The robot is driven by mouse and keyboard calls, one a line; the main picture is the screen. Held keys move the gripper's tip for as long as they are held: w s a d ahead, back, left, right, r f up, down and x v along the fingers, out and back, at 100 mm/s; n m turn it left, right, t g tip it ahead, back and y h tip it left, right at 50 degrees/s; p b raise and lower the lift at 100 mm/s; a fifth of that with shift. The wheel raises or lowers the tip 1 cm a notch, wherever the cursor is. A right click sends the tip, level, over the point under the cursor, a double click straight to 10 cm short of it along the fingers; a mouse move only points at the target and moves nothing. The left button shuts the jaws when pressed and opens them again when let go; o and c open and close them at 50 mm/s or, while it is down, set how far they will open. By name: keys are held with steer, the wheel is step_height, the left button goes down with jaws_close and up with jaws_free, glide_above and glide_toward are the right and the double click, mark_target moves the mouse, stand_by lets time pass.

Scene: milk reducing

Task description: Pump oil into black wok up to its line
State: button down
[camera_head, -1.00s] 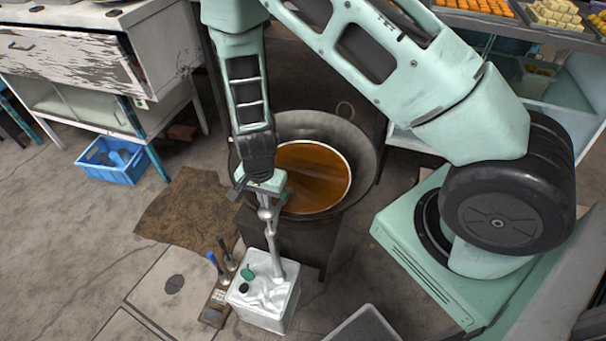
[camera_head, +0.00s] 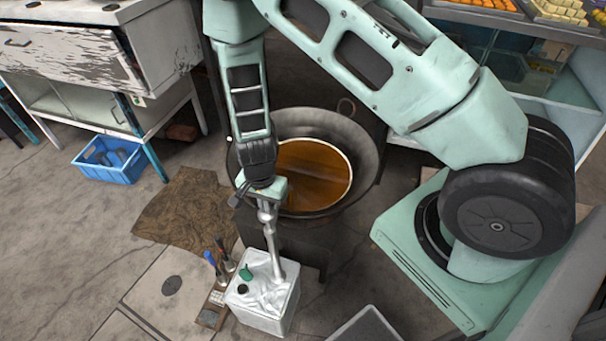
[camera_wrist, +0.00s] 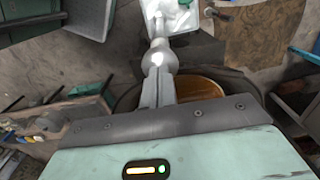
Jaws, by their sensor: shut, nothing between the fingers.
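The black wok (camera_head: 365,160) stands behind my arm in the head view, with brown oil (camera_head: 318,178) in it. A pale line shows along the oil's right edge; my arm hides the left part. A silver pump (camera_head: 272,245) rises from the white oil can (camera_head: 263,313) in front of the wok. My gripper (camera_head: 266,204) is shut and empty, right over the pump's top. In the wrist view my gripper (camera_wrist: 155,92) points at the pump's rounded head (camera_wrist: 160,58). I cannot tell whether they touch. The wok (camera_wrist: 128,100) and oil (camera_wrist: 200,88) are partly hidden there.
Tools with blue and dark handles (camera_head: 218,264) stand left of the can. A brown mat (camera_head: 180,215) lies on the floor, and a blue crate (camera_head: 110,165) sits farther left. A grey tray (camera_head: 365,326) is at the front. The left floor is mostly clear.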

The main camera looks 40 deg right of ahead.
steer(key=shift+f+b, duration=1.55)
steer(key=shift+f, duration=0.65)
step_height(320, 180, up, 9)
steer(key=p, duration=0.7)
steer(key=shift+p, duration=0.3)
steer(key=shift+f, duration=0.2)
steer(key=shift+f+b, duration=3.45)
steer(key=shift+f, duration=0.85)
steer(key=shift+r+p, duration=3.7)
steer(key=shift+r, duration=0.8)
step_height(320, 180, up, 5)
steer(key=p, duration=0.4)
